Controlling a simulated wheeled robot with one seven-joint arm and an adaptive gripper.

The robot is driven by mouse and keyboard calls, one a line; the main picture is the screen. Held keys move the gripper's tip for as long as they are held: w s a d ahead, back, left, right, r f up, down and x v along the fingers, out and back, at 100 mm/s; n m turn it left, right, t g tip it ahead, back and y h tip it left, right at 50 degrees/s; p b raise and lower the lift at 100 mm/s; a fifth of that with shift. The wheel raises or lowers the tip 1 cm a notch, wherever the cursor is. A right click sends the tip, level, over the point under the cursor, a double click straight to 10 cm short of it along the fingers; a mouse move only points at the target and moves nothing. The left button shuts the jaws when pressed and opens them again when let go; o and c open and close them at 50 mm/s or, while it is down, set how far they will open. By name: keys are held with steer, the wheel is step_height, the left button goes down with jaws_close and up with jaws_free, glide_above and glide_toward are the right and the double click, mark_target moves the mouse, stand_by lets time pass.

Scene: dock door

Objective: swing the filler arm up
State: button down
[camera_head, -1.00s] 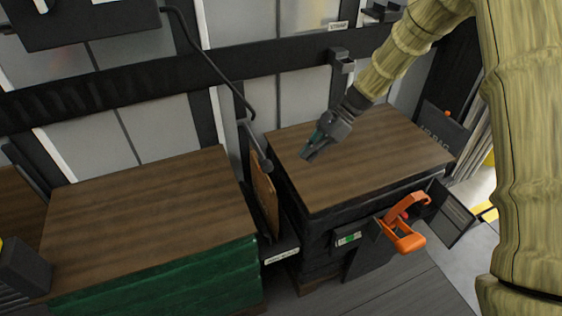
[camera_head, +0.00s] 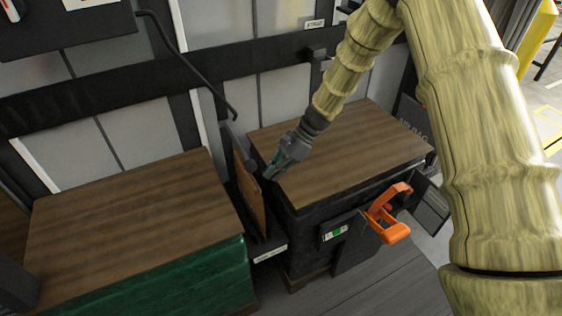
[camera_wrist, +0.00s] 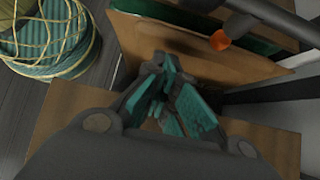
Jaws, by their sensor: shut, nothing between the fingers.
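An upright brown board (camera_head: 249,192), which I take to be the filler arm, stands in the gap between two wood-topped stacks. A grey bar (camera_head: 236,146) meets its top. In the wrist view the board (camera_wrist: 185,45) lies just beyond the fingers, with a dark grey tube (camera_wrist: 262,14) and an orange tip (camera_wrist: 220,40) over it. My gripper (camera_head: 271,174) is shut and empty, pointing down at the left edge of the right stack, right beside the board. Its teal-padded fingers (camera_wrist: 165,82) also show in the wrist view. I cannot tell whether they touch the board.
The right stack (camera_head: 345,145) carries an orange handle (camera_head: 388,212) and a green-marked box (camera_head: 336,232) on its front. The left stack (camera_head: 125,215) has green wrapping. A black rail (camera_head: 150,82) runs behind. A teal coil (camera_wrist: 45,40) lies at the left in the wrist view.

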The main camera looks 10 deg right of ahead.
steer(key=shift+s+a+r+p, duration=0.2)
steer(key=shift+a+r+p, duration=0.05)
steer(key=shift+a+r, duration=0.4)
steer(key=shift+s+a+r+p, duration=0.2)
steer(key=shift+a+r, duration=0.35)
steer(key=shift+r, duration=0.2)
steer(key=shift+r, duration=0.15)
